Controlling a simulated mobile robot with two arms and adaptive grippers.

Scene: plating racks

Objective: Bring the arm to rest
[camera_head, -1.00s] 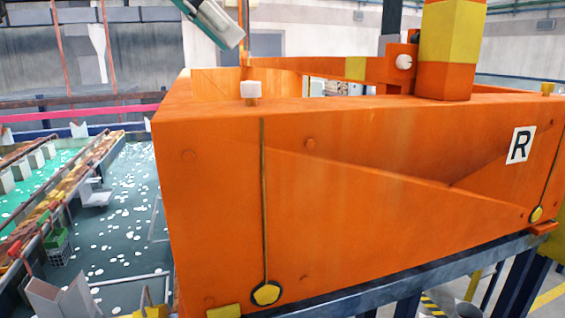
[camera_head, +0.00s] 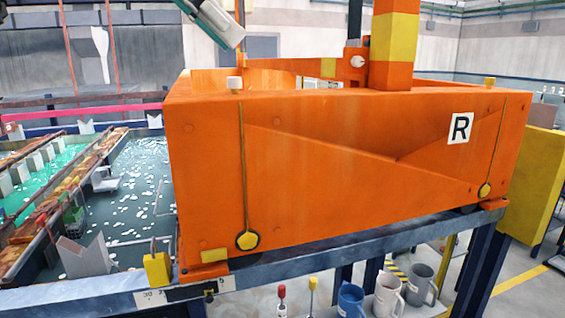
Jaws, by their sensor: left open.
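My left gripper (camera_head: 212,22) shows as a grey, white and dark green part at the top edge, left of centre. It is tilted down to the right, in front of the far wall and above the back left of the big orange frame (camera_head: 330,165). It looks empty and apart from the frame. Its fingertips are hard to make out. My right gripper is not in view.
The orange frame, marked R (camera_head: 460,128), stands on a blue-grey rail (camera_head: 330,265). Several mugs (camera_head: 387,295) stand below it. Liquid-filled tanks (camera_head: 130,190) lie at left. A yellow panel (camera_head: 535,180) stands at right.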

